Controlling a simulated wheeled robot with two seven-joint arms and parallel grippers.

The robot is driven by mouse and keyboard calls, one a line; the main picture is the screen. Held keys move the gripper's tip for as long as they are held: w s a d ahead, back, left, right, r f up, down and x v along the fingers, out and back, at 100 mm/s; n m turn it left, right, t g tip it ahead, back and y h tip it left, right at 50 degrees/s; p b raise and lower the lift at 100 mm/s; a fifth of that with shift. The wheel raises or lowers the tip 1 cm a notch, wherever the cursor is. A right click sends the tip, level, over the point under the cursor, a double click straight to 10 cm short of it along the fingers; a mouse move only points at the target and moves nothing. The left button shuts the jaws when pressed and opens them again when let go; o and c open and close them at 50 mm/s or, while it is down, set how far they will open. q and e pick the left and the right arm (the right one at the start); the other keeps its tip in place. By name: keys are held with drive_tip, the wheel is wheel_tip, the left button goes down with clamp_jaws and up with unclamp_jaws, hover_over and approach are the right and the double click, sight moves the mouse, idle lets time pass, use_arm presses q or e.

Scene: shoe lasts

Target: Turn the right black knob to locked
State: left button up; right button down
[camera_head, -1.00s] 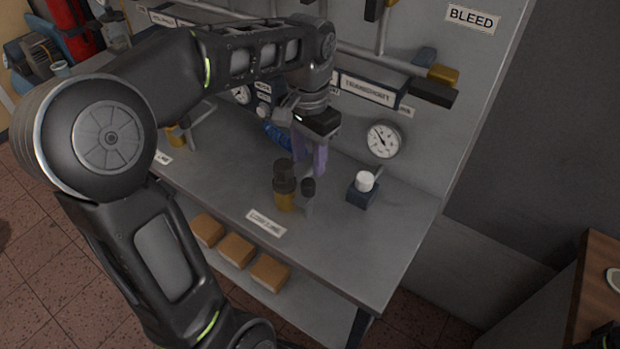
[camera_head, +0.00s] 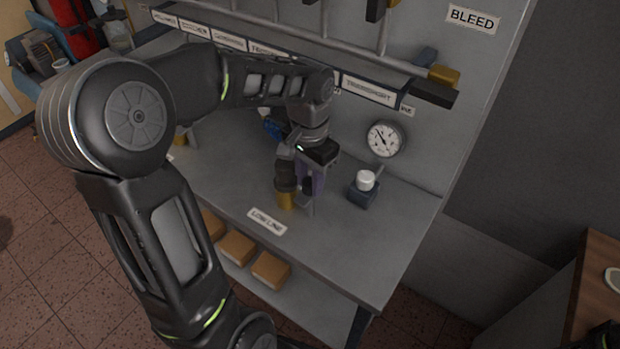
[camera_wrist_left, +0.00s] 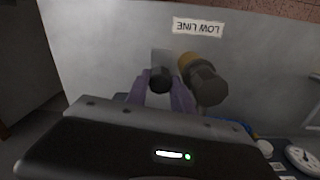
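The right black knob (camera_head: 308,186) is a small black cap on a grey stem, near the front of the grey bench. In the left wrist view the knob (camera_wrist_left: 160,79) shows between the fingertips. My left gripper (camera_head: 312,178) has purple fingers and reaches down over it. In the left wrist view the left gripper (camera_wrist_left: 160,92) is open, one finger on each side of the knob; whether they touch it is unclear. A larger dark knob on a brass base (camera_head: 285,181) stands just left.
A white-capped dark block (camera_head: 364,188) stands to the right, below a round gauge (camera_head: 384,139). A "LOW LINE" label (camera_head: 267,222) lies on the bench (camera_head: 350,245) in front. The front right of the bench is clear. Brown blocks (camera_head: 236,248) sit on the lower shelf.

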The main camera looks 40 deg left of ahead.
use_arm(q)
clamp_jaws()
drive_tip(key=shift+m, duration=0.4)
drive_tip(key=m, duration=0.2)
drive_tip(key=shift+m, duration=0.4)
drive_tip(key=m, duration=0.4)
drive_tip(key=shift+r, duration=0.1)
drive_tip(key=m+p, duration=0.1)
drive_tip(key=m, duration=0.4)
drive_tip(key=shift+m, duration=0.4)
drive_tip(key=m, duration=0.4)
drive_tip(key=shift+m, duration=0.4)
drive_tip(key=shift+o, duration=1.6)
unclamp_jaws()
